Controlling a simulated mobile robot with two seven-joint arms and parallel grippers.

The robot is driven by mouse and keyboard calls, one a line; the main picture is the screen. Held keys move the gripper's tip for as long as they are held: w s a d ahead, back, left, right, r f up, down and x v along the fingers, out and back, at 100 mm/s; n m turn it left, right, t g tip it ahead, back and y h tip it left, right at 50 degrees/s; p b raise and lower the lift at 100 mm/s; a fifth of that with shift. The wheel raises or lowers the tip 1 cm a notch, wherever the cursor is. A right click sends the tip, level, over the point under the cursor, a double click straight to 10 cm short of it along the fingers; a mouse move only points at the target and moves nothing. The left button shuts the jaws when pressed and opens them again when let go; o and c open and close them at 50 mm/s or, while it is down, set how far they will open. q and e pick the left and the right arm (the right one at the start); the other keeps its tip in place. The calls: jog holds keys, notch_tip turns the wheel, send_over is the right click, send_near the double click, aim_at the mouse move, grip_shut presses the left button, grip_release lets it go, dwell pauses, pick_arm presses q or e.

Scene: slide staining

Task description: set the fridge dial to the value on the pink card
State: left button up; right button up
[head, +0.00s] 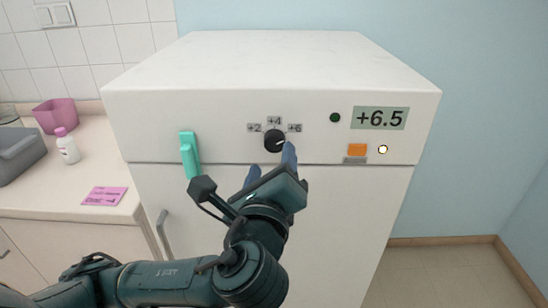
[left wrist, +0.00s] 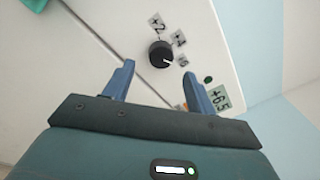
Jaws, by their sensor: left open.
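The fridge dial (head: 275,141) is a round black knob on the white front panel, with +2, +4 and +6 labels around it. Its white mark points right, near the +6 side. The display (head: 380,118) reads +6.5. The pink card (head: 104,196) lies on the counter at the left; its writing is too small to read. My left gripper (head: 271,163) is open just below the dial. In the left wrist view the dial (left wrist: 160,54) appears ahead of and between the two fingertips (left wrist: 159,72), with no contact visible. My right gripper is out of view.
A teal handle (head: 189,155) sticks out left of the dial. An orange button (head: 357,150) and a lit lamp (head: 382,149) are at the right. A white bottle (head: 67,148), pink bin (head: 56,114) and grey container (head: 22,151) stand on the counter.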

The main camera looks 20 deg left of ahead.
aim_at(276, 146)
pick_arm(q)
jog(key=shift+x, duration=2.35)
jog(key=c, duration=1)
jog(key=shift+n, duration=0.4)
jog(key=n, duration=0.4)
jog(key=shift+d+f+n+b, duration=0.15)
jog(key=shift+n+b, duration=0.15)
jog(key=shift+n, duration=0.1)
jog(key=n, duration=0.3)
jog(key=n+b, duration=0.1)
jog(key=n, duration=0.2)
jog(key=shift+t+y, duration=0.3)
jog(key=shift+y, duration=0.1)
jog(key=shift+n, duration=0.4)
